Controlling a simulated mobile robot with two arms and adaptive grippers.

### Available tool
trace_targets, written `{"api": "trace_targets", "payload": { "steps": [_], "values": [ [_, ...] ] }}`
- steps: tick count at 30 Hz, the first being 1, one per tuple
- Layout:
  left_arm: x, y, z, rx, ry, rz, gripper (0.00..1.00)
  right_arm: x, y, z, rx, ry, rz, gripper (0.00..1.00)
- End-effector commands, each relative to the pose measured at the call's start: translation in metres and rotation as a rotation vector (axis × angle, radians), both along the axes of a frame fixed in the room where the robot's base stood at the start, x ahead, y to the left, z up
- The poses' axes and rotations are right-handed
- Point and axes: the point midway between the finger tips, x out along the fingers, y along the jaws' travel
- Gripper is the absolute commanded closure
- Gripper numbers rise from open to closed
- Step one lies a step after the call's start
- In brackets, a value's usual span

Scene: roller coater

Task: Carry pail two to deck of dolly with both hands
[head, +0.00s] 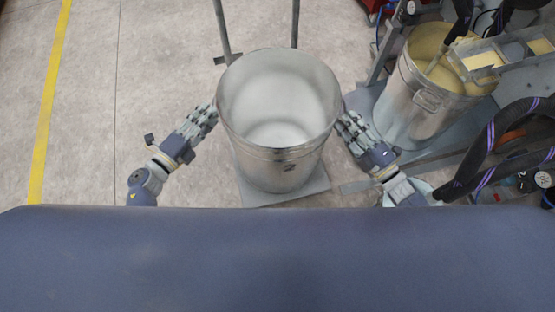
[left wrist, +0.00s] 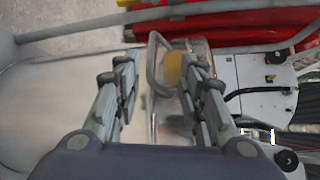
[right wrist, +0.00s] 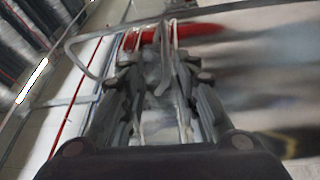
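Pail two (head: 285,160), an empty shiny metal pail with a dark "2" on its front, is upright in the middle of the head view. The grey deck of the dolly (head: 260,197) shows beneath it; I cannot tell whether its base touches the deck. My left gripper (head: 212,108) is at the pail's left side, and my right gripper (head: 346,120) at its right side. In the left wrist view a looped side handle (left wrist: 152,62) lies between the spread fingers. In the right wrist view the fingers (right wrist: 160,72) are also apart, near the pail's wall (right wrist: 262,75).
Two upright dolly posts (head: 224,35) stand behind the pail. To the right, another metal pail (head: 410,105) with yellowish contents stands by the machine, with dark hoses (head: 482,155) close to my right arm. The floor on the left is clear, with a yellow line (head: 50,100).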

Motion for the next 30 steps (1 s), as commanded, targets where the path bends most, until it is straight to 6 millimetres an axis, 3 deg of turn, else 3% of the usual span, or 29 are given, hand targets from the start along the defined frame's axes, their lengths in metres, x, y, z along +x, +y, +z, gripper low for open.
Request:
{"api": "trace_targets", "payload": {
  "steps": [8, 21, 30],
  "values": [
    [-0.008, 0.007, 0.0, 0.001, 0.001, 0.004, 0.63, 0.0, -0.002, -0.001, 0.0, 0.002, -0.004, 0.71],
    [-0.08, 0.05, 0.008, 0.001, 0.003, 0.001, 0.63, 0.0, -0.002, -0.001, 0.0, 0.003, -0.004, 0.71],
    [-0.102, 0.063, 0.011, 0.001, 0.0, 0.0, 0.63, -0.003, -0.005, -0.002, -0.001, 0.004, -0.005, 0.71]
  ]
}}
